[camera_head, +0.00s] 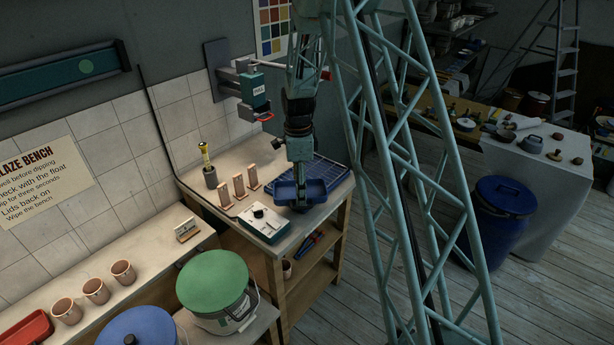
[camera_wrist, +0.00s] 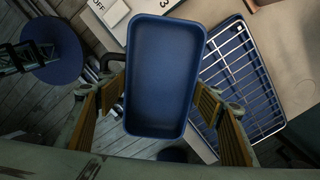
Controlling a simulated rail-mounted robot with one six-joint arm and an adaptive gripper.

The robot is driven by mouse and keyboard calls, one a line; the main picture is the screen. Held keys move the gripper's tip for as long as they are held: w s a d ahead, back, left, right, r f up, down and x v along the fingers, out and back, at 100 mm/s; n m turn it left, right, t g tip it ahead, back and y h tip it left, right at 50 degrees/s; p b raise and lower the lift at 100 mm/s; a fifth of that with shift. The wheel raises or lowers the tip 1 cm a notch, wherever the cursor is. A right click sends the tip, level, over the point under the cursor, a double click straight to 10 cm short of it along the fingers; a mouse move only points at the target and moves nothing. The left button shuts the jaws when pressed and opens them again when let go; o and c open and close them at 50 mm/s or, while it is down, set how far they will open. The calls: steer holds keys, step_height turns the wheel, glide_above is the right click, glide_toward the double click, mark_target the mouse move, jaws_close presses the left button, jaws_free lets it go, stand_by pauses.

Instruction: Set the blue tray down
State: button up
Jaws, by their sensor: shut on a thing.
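The blue tray (camera_wrist: 163,80) is a small, deep, rectangular tray, empty inside. In the wrist view it lies between the yellow-padded fingers of my gripper (camera_wrist: 160,104), which is shut on it by its sides. In the head view the blue tray (camera_head: 291,192) hangs under my gripper (camera_head: 300,178), by the right part of the glaze bench. It looks level. I cannot tell whether its underside touches anything.
A wide blue basin with a wire rack (camera_head: 330,180) lies right beside the tray on the bench (camera_head: 217,197). A white-topped device (camera_head: 264,222) with an OFF label stands just in front. Test tiles (camera_head: 239,186) stand to the left. Open floor lies beyond the bench edge.

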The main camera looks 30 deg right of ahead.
steer(key=w+d, duration=0.3)
steer(key=w, duration=0.1)
steer(key=w+d+f+p, duration=0.1)
steer(key=w+d, duration=0.1)
steer(key=w, duration=0.3)
steer(key=w+d, duration=0.3)
steer(key=w, duration=0.1)
steer(key=shift+w+d+f+p, duration=0.15)
steer(key=shift+d+f+p, duration=0.15)
steer(key=shift+p, duration=0.1)
steer(key=shift+f, duration=1.7)
steer(key=shift+f, duration=0.2)
steer(key=o, duration=0.9)
steer(key=shift+r, duration=0.2)
step_height(320, 180, up, 12)
